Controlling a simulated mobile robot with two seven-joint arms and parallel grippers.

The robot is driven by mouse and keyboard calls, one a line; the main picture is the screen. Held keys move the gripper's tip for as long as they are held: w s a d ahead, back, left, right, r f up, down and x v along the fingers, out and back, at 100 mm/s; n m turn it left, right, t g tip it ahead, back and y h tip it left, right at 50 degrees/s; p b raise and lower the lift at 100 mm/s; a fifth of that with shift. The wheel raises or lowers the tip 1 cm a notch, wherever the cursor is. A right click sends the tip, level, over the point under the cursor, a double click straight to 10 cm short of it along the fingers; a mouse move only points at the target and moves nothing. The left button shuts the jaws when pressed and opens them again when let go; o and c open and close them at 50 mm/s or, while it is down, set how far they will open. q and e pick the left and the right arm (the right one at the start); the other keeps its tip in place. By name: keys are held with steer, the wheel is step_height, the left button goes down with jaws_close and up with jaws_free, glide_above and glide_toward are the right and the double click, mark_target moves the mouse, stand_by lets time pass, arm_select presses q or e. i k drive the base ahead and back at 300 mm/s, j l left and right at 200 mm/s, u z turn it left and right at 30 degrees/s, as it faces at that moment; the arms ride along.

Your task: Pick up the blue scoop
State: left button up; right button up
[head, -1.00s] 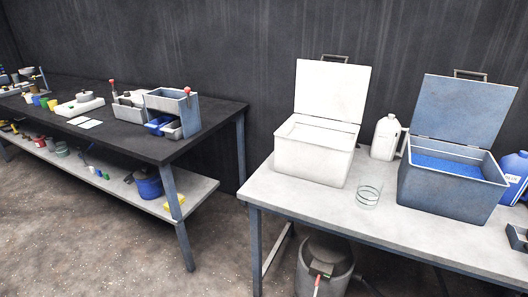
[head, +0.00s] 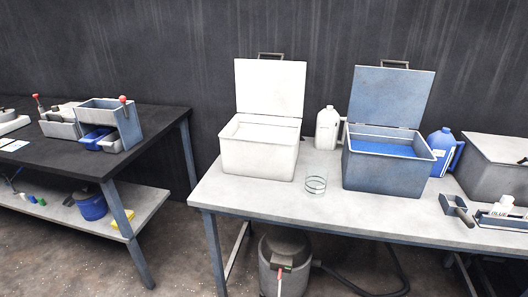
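A small scoop-like tool (head: 457,208) lies near the front right of the right-hand table. It has a grey-blue body and a dark handle, and it looks like the blue scoop, though it is small in the picture. It lies just left of a tray (head: 484,220) that holds a white item marked "BLUE". A blue box (head: 388,176) with its lid open stands behind it to the left, filled with blue material. Neither of my grippers is in view.
A white open box (head: 258,158), a clear glass beaker (head: 316,185), a white jug (head: 327,128) and a blue jug (head: 444,152) stand on the grey table (head: 290,205). A grey box (head: 490,170) is at right. Its front strip is mostly clear. A black table (head: 70,155) is left.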

mark_target(458, 210)
steer(key=z, duration=1.45)
